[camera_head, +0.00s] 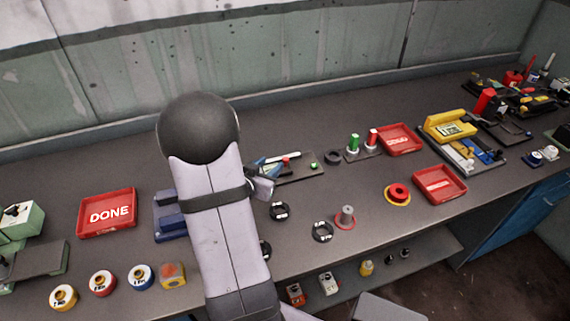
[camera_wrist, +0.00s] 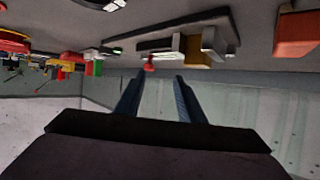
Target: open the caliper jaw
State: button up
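My gripper (camera_wrist: 157,80) shows two dark blue fingers standing apart in the wrist view, with nothing held between them. What looks to be the caliper fixture, a dark plate (camera_head: 303,174), lies beyond my gripper (camera_head: 266,168) in the head view, partly hidden by my arm. The wrist view, upside down, shows a dark plate (camera_wrist: 150,45) with grey blocks (camera_wrist: 215,40) and a yellow block (camera_wrist: 190,47). A small red knob (camera_wrist: 149,64) appears between the fingertips; I cannot tell whether they touch it. The jaw's opening cannot be made out.
A red DONE tray (camera_head: 108,213) is at the left. Black rings (camera_head: 322,232) and a grey post on a red base (camera_head: 346,217) stand in front. Red trays (camera_head: 440,184) and a yellow device (camera_head: 450,127) are at the right. The wall closes the back.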

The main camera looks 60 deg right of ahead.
aim_at(285, 160)
jog(key=shift+s+d+f+g, duration=0.15)
jog(key=shift+s+d, duration=0.1)
jog(key=shift+s, duration=0.25)
jog(key=shift+s+d+r+g, duration=0.1)
jog(key=shift+s+d+g, duration=0.1)
jog(key=shift+s, duration=0.25)
jog(key=shift+p+x, duration=0.6)
jog(key=shift+x, duration=3.05)
jog(key=shift+w, duration=0.15)
grip_shut()
